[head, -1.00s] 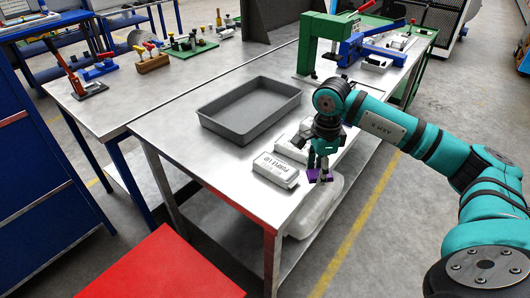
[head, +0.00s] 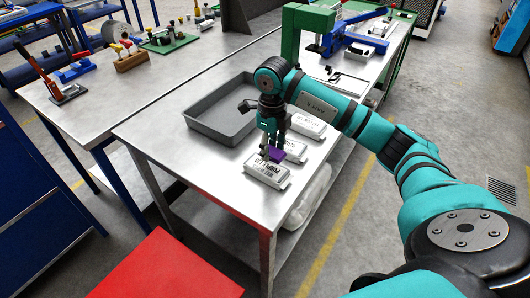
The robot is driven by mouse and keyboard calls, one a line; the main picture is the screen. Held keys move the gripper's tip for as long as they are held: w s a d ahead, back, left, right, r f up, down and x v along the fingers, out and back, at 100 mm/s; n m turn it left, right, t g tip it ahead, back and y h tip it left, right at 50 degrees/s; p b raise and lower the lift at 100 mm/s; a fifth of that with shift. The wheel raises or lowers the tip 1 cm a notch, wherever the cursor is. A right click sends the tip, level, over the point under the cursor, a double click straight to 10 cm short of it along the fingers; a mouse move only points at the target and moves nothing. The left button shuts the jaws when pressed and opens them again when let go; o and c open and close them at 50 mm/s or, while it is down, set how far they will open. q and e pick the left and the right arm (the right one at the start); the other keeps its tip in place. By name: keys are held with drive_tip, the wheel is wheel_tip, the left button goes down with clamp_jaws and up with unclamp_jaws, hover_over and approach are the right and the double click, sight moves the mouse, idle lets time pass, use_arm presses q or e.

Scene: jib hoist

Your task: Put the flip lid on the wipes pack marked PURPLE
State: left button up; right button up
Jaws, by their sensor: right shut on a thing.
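The wipes pack marked PURPLE (head: 264,175) is a white pack with dark print, lying flat near the table's front corner. My right gripper (head: 273,150) points down and is shut on a small purple flip lid (head: 278,156). The lid is at the far edge of the marked pack in the picture, seemingly above it. I cannot tell whether it touches the pack. The gripper hides part of the lid and of the pack's far edge. My left gripper is not in view.
Two more white packs, a middle one (head: 295,151) and a far one (head: 307,124), lie behind the marked pack. A grey tray (head: 199,137) stands to the left. A green press (head: 292,43) stands at the back. The steel table (head: 190,165) is clear at the front left.

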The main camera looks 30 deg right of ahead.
sight(265, 165)
drive_tip(key=shift+w+a, duration=0.3)
drive_tip(key=shift+a, duration=0.45)
wheel_tip(265, 165, down, 4)
drive_tip(key=shift+r+p, duration=0.2)
drive_tip(key=shift+p, duration=0.55)
drive_tip(key=shift+f, duration=0.1)
drive_tip(key=shift+f, duration=0.15)
drive_tip(key=o, duration=0.7)
drive_tip(key=shift+o, duration=0.2)
